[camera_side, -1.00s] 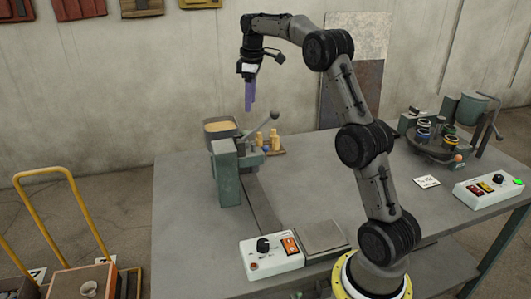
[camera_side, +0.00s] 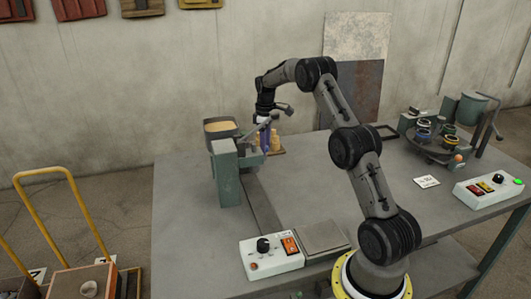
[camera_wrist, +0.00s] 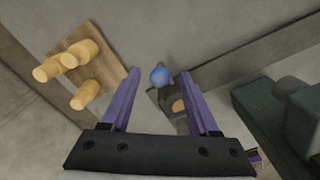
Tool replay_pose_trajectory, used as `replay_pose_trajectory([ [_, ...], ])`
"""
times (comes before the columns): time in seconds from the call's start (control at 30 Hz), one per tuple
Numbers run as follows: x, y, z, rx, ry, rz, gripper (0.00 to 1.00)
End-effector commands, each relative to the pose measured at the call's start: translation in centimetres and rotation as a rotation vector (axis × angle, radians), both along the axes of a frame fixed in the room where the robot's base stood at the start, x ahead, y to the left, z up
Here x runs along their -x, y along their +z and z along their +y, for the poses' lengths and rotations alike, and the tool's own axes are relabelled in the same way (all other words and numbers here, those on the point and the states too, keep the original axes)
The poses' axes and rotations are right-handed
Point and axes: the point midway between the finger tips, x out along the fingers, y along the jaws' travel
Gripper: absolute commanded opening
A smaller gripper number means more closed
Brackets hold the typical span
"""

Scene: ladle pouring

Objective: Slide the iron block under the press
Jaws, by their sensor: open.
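The green press (camera_side: 226,170) stands on the left part of the table, with a lever beside it. Part of a green machine (camera_wrist: 285,115), likely the same press, shows at the right of the wrist view. My gripper (camera_side: 265,148) points down just right of the press, its purple fingers low near the table. In the wrist view my gripper (camera_wrist: 160,85) is open and empty. A small dark block (camera_wrist: 168,97) with a tan round face lies between and beyond the fingertips, with a blue ball (camera_wrist: 159,76) at it. I cannot tell whether this is the iron block.
A wooden board (camera_wrist: 80,52) with several pale pegs lies left of my fingers. A bin of sand-coloured material (camera_side: 220,127) stands behind the press. A white control box (camera_side: 271,257) and a grey plate (camera_side: 321,237) are in front. The middle table is largely clear.

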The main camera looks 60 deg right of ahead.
Motion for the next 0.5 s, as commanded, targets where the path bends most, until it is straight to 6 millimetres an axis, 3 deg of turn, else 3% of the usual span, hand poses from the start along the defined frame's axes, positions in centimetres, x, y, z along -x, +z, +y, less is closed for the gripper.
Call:
replay_pose_trajectory([
  [0.2,0.0,-2.6,0.0,-0.001,0.000,0.001,0.61],
  [0.5,0.0,-3.2,0.0,0.000,0.000,0.000,0.61],
])
